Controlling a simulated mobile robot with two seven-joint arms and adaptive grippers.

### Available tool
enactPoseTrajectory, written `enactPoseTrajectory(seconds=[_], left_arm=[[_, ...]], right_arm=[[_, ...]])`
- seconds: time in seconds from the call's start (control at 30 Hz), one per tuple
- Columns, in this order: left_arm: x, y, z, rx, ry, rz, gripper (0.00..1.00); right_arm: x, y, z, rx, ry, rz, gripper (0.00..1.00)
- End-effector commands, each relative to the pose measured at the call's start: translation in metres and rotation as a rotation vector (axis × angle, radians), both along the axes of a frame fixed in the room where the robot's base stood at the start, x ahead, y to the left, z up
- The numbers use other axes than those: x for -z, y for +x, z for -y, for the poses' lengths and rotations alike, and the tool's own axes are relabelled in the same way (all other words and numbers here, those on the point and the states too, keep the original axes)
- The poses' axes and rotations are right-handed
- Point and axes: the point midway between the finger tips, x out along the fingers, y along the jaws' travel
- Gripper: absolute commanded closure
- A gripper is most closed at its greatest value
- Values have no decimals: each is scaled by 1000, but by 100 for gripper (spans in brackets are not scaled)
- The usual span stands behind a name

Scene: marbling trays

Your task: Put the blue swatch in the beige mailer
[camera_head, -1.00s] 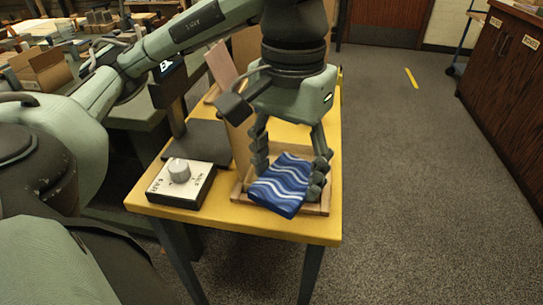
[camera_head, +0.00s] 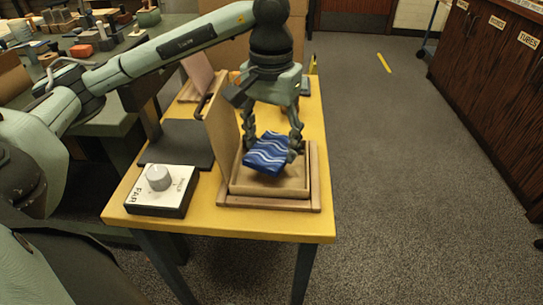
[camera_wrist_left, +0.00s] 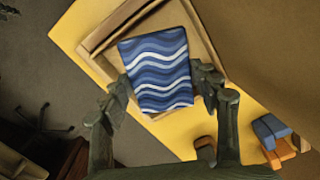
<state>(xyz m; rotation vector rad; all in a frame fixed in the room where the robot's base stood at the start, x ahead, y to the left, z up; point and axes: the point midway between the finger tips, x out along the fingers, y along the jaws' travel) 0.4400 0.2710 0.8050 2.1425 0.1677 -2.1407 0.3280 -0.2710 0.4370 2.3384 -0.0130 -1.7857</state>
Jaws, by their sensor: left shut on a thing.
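The blue swatch (camera_head: 268,152), a flat piece with white and light blue wavy stripes, is held tilted in my left gripper (camera_head: 270,150). The fingers are shut on its two sides, which also shows in the left wrist view, swatch (camera_wrist_left: 158,68) between the fingers (camera_wrist_left: 160,92). It hangs over a beige open box with a low rim (camera_head: 262,190), which looks like the beige mailer. An upright tan panel (camera_head: 220,125) stands at the box's left side. The swatch hides part of the box's floor. My right gripper is not in view.
The box sits on a brownish wooden base (camera_head: 228,201) on a yellow table (camera_head: 312,222). A white box with a knob (camera_head: 178,188) stands front left, a dark plate (camera_head: 185,150) behind it. A pinkish panel (camera_head: 198,70) leans farther back.

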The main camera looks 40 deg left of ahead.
Motion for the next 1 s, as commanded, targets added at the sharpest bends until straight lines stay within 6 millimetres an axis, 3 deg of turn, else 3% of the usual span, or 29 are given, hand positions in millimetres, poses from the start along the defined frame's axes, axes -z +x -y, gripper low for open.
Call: enactPoseTrajectory(seconds=[0.17,0.43,0.77,0.93,0.97,1.0], left_arm=[[9,5,-2,0,0,0,67],[43,4,-2,0,0,-1,67],[45,4,-2,0,-1,2,67],[46,4,-2,0,-1,2,67],[46,4,-2,0,0,1,38],[46,4,-2,0,0,1,33]], right_arm=[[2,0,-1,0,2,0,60],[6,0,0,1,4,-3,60],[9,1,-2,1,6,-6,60],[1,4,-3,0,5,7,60],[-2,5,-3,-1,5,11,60],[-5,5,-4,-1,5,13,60]])
